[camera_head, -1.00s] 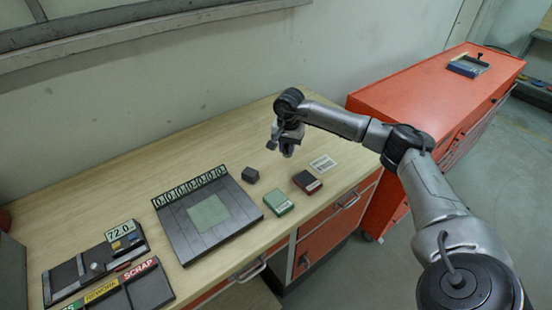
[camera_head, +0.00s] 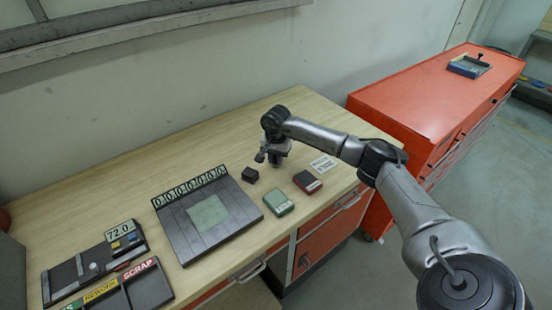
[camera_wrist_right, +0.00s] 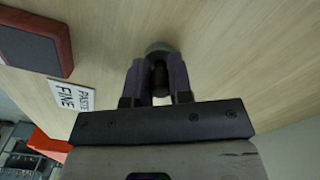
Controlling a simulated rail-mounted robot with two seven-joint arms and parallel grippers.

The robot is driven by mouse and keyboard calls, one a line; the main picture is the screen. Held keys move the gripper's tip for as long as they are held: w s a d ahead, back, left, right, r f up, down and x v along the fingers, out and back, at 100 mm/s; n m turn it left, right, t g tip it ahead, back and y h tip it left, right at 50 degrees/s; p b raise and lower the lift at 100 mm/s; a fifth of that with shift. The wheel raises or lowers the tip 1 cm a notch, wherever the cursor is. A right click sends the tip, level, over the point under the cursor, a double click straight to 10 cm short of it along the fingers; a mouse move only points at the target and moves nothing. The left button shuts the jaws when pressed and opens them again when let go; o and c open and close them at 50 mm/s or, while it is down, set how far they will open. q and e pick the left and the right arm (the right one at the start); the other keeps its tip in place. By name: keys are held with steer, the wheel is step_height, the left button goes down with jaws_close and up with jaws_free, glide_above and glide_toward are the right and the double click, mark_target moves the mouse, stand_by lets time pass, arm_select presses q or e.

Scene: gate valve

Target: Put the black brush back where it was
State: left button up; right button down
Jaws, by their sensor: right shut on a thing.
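My right gripper (camera_head: 275,160) is low over the back right of the wooden workbench. In the right wrist view its fingers (camera_wrist_right: 159,75) are shut on a small dark thing, the black brush (camera_wrist_right: 160,82), with a rounded grey end (camera_wrist_right: 160,47) beyond the fingertips. Most of the brush is hidden between the fingers, and I cannot tell whether it touches the bench top. In the head view it is too small to make out clearly. My left gripper is not in view.
A printed card (camera_head: 323,162), a dark red block (camera_head: 307,181), a green block (camera_head: 278,203) and a small black cube (camera_head: 250,175) lie nearby. A dark plate (camera_head: 175,220) with a digit row is left of them. The bench top (camera_head: 290,110) behind is clear.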

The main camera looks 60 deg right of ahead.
steer(key=c, duration=1.5)
jaws_free()
steer(key=shift+f, duration=0.15)
steer(key=o, duration=0.5)
steer(key=shift+r, duration=0.3)
step_height(320, 180, up, 12)
steer(key=shift+f+p, duration=0.1)
steer(key=shift+p, duration=0.3)
